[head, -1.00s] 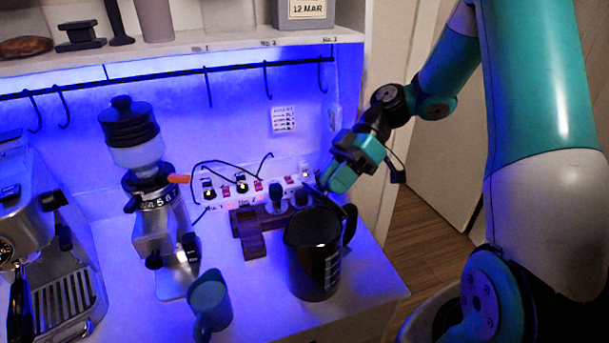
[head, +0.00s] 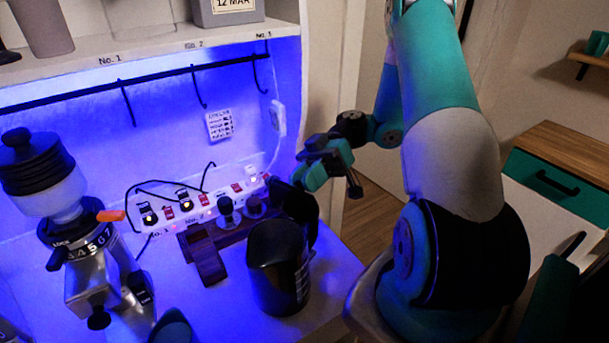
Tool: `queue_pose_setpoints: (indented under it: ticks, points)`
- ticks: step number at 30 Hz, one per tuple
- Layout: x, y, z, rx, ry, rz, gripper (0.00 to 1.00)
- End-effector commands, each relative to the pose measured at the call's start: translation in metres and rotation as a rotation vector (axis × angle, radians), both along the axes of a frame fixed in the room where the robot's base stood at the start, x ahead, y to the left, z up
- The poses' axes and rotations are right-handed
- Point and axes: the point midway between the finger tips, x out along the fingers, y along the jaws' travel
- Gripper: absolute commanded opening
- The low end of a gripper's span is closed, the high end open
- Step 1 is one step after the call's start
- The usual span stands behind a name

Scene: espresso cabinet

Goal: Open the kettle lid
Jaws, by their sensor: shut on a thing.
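The dark kettle (head: 277,280) stands on the counter, right of the wooden stand, in the head view. A dark rounded piece, which looks like the kettle lid (head: 296,203), is tilted up at the back right of the kettle's top. My gripper (head: 298,183) is above and behind the kettle, shut at the upper edge of this lid. The fingertips are small and dark here, so the exact grip is hard to see. The kettle's handle is on its right side, partly merged with the dark lid.
A power strip (head: 205,203) with switches and black cables runs behind the kettle. A wooden stand (head: 205,255) with tampers is left of it. The grinder (head: 85,240) stands further left, with a cup (head: 172,330) at the bottom edge. A hook rail and shelf hang above.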

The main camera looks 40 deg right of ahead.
Motion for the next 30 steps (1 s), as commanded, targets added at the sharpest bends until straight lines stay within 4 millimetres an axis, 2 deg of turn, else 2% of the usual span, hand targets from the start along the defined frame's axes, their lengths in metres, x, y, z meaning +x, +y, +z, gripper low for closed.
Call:
queue_pose_setpoints:
  ticks: [9,10,12,13,23,30]
  points:
    - [0.0,0.0,-0.001,0.0,0.002,-0.001,0.0]
    - [0.0,0.0,-0.001,0.0,0.002,-0.001,0.29]
    - [0.0,0.0,-0.001,0.0,0.001,-0.001,0.45]
    - [0.0,0.0,-0.001,0.0,0.001,-0.001,0.49]
    - [0.0,-0.002,0.001,0.0,0.001,-0.001,0.49]
    - [0.006,-0.014,0.011,0.001,0.002,0.023,0.49]
